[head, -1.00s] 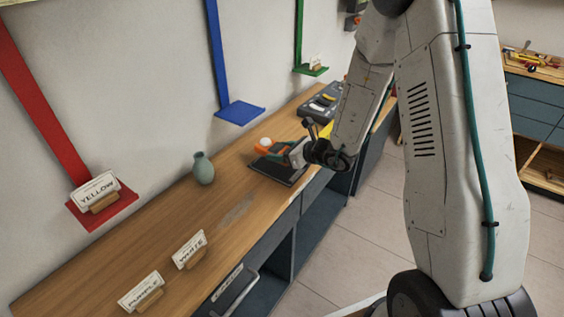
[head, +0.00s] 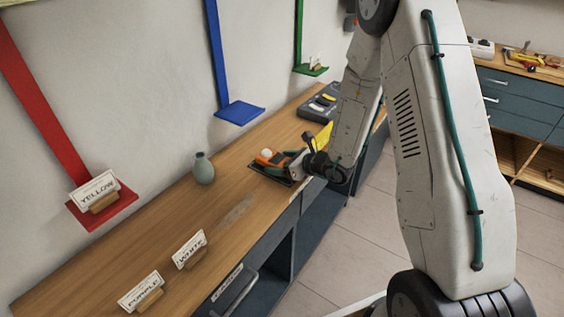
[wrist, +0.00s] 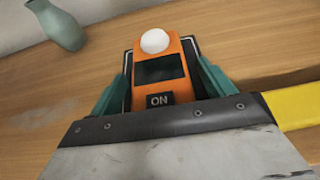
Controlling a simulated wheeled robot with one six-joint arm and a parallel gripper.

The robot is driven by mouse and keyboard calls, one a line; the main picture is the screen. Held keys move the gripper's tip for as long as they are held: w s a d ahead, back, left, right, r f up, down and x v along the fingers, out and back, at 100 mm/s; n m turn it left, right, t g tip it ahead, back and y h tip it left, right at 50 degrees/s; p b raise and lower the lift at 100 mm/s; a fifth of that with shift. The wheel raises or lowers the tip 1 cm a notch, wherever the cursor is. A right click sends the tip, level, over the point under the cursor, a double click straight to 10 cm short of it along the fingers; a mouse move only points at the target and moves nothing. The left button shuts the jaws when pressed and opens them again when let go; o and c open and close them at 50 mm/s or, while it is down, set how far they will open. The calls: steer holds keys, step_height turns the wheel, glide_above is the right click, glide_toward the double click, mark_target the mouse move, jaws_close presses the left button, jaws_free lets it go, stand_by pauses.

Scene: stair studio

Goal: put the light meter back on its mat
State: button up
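The light meter (wrist: 161,72) is orange, with a white dome, a dark screen and an ON label. It sits between the teal fingers of my gripper (wrist: 163,85), which look shut on its sides. In the head view the light meter (head: 266,157) is low over the dark mat (head: 273,174), seemingly resting on it or just above it; I cannot tell which. My gripper (head: 287,162) reaches it from the right. In the wrist view the mat's pale outline shows around the meter, roughly lined up with it. The meter hides most of the mat.
A grey-green vase (head: 203,168) stands on the wooden bench left of the mat. A dark tray (head: 320,104) lies farther back, with a yellow patch (head: 325,135) near my arm. WHITE (head: 189,248) and PURPLE (head: 141,291) signs stand at the front. Bench between is clear.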

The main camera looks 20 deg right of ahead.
steer(key=shift+r, duration=0.15)
steer(key=v, duration=1.2)
steer(key=s+a+r+n+g+y, duration=0.3)
steer(key=s+a+r+n+g, duration=0.7)
steer(key=s+a+r+n, duration=0.6)
steer(key=s+d+r+n+h, duration=0.3)
steer(key=s+d+n+h, duration=0.2)
steer(key=s+d+n, duration=0.1)
steer(key=s+d+r+n+h, duration=0.3)
steer(key=s+d+n+h, duration=0.3)
steer(key=s, duration=0.1)
steer(key=shift+d+r+n, duration=0.25)
steer(key=shift+d+n, duration=0.15)
